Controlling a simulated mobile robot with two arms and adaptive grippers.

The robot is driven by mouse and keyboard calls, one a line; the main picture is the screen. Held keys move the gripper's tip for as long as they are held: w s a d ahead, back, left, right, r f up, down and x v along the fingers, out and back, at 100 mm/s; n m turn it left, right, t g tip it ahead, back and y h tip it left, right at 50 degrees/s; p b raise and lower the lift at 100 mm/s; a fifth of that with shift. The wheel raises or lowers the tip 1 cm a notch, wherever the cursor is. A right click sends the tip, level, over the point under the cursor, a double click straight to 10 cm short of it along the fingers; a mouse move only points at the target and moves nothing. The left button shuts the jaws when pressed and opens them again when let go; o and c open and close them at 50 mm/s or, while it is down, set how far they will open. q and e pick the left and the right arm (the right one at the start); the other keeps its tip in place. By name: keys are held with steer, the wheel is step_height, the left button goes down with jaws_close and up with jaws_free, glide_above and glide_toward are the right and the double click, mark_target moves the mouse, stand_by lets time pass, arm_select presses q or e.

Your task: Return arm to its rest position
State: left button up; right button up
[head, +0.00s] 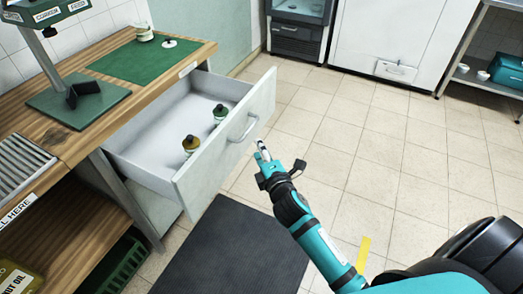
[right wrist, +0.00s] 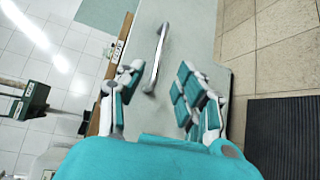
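My right gripper (head: 263,154) hangs over the floor in front of the pulled-out drawer (head: 222,158). In the right wrist view its two fingers (right wrist: 160,82) are spread apart with nothing between them. The drawer handle (head: 243,128) lies beyond the fingertips and looks apart from them; it also shows in the right wrist view (right wrist: 157,58). Two small jars stand in the drawer, one with a brown-yellow lid (head: 190,145) and one with a dark green lid (head: 220,113). My left gripper is not in view.
The wooden counter (head: 200,52) on the left bears a green mat (head: 125,62) with a jar (head: 143,32) and a white lid (head: 169,43). A dark floor mat (head: 235,250) lies below the drawer.

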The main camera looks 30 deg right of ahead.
stand_by(0.3)
steer(key=s+a+f+m+g+y+p, duration=0.1)
steer(key=s+f+m+g+p, duration=0.3)
steer(key=f, duration=0.5)
steer(key=s+f+m+g+p, duration=0.1)
steer(key=s+f+p, duration=0.1)
steer(key=s+f, duration=0.6)
steer(key=s+a+f+m+g+y+p, duration=0.1)
steer(key=s+f+m+g+p, duration=0.2)
steer(key=f, duration=0.7)
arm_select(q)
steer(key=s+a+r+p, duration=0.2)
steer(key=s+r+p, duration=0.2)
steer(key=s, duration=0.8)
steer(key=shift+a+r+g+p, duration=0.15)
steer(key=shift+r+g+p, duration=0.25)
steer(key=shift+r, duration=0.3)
arm_select(e)
steer(key=s+f+m+g, duration=0.2)
steer(key=s+f, duration=0.1)
steer(key=s, duration=0.7)
steer(key=s+f+m+g, duration=0.2)
steer(key=s+f+m, duration=0.1)
steer(key=s, duration=0.8)
steer(key=s+f+m+g, duration=0.2)
steer(key=s+f+g, duration=0.1)
steer(key=s, duration=0.8)
steer(key=shift+s+d+f+m, duration=0.25)
steer(key=shift+d+f+m, duration=0.15)
steer(key=shift+f, duration=0.05)
